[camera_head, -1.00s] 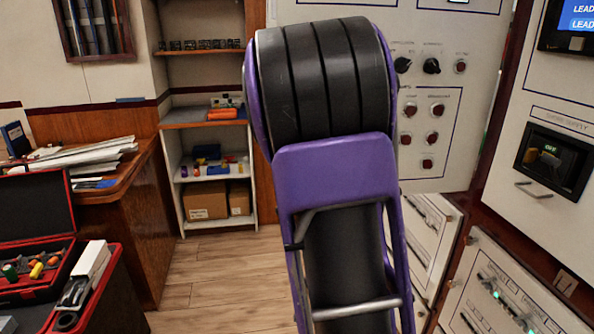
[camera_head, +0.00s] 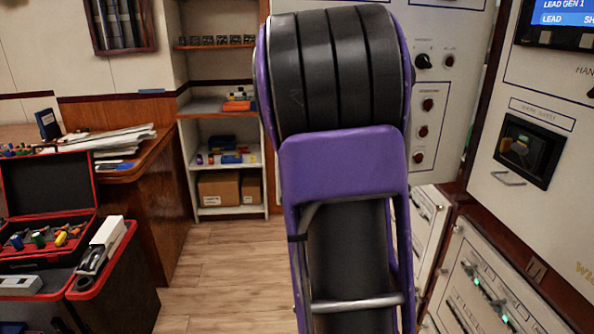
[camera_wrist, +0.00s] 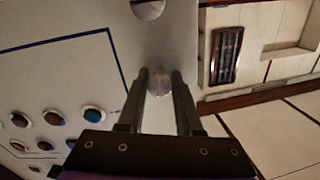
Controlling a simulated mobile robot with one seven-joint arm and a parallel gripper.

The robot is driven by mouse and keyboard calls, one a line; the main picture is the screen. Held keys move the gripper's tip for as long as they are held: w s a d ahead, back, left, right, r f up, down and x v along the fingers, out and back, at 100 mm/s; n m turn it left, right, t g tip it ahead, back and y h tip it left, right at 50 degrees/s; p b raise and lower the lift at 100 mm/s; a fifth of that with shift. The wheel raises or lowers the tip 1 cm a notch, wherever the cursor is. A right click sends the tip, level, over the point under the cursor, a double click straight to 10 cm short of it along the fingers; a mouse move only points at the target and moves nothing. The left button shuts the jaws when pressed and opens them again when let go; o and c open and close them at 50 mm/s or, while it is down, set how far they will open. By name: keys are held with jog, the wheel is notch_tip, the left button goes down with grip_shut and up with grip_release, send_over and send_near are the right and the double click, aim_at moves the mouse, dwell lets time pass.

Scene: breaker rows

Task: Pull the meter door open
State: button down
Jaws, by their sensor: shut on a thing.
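The light door panel (camera_head: 454,95) with dark round knobs and red buttons is at the upper right in the head view, partly hidden by my arm. In the wrist view, the same kind of panel (camera_wrist: 70,75) fills the left side, with several round buttons and a blue outline. A round metal knob (camera_wrist: 158,82) is near its right edge. My gripper (camera_wrist: 159,78) is shut on this knob, one finger at each side. My gripper and the knob are hidden behind my arm in the head view. I cannot tell how far the door stands from its frame.
A panel with a dark recessed switch (camera_head: 529,150) and a low panel with green lights (camera_head: 480,285) stand close on the right. An open red-edged case (camera_head: 45,235) and a desk with papers (camera_head: 110,140) are at left. Wooden floor (camera_head: 225,270) is clear between.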

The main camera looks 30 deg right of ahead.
jog(key=shift+s, duration=0.1)
dwell(0.3)
jog(key=c, duration=0.6)
grip_release()
jog(key=shift+s, duration=0.1)
